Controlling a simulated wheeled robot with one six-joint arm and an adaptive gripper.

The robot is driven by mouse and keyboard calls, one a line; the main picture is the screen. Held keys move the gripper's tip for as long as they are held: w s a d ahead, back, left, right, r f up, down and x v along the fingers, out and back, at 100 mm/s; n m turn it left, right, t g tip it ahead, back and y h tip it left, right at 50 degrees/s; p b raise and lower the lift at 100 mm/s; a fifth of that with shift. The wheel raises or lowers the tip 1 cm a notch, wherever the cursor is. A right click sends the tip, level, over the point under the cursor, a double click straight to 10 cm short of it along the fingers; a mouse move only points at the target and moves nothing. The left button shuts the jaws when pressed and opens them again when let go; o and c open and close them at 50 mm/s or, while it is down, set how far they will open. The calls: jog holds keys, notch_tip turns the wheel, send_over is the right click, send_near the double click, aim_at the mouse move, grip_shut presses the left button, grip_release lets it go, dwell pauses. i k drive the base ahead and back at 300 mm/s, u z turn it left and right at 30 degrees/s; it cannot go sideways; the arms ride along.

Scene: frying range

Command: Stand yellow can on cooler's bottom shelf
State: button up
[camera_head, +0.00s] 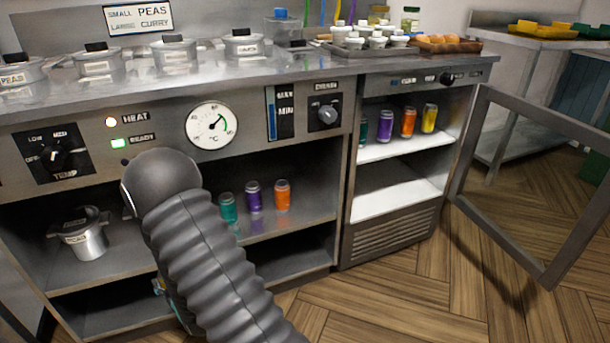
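The yellow can (429,118) stands upright on the upper shelf of the cooler, at the right end of a row of cans. The cooler's bottom shelf (397,199) is white, lit and bare where I can see it. The cooler's glass door (483,145) is swung wide open to the right. My grey arm rises from the bottom of the view, left of the cooler and apart from the yellow can. My gripper's fingers do not show, so I cannot see whether they hold anything.
An orange can (408,122), a purple can (385,126) and a partly hidden teal can (363,131) share the upper shelf. Teal, purple and orange cans stand in the open bay left of the cooler. The open door frame juts over the wooden floor (420,290).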

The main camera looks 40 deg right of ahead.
aim_at(394, 184)
jog(key=u, duration=0.2)
jog(key=k, duration=1.35)
jog(key=z, duration=2.05)
jog(key=i, duration=1.65)
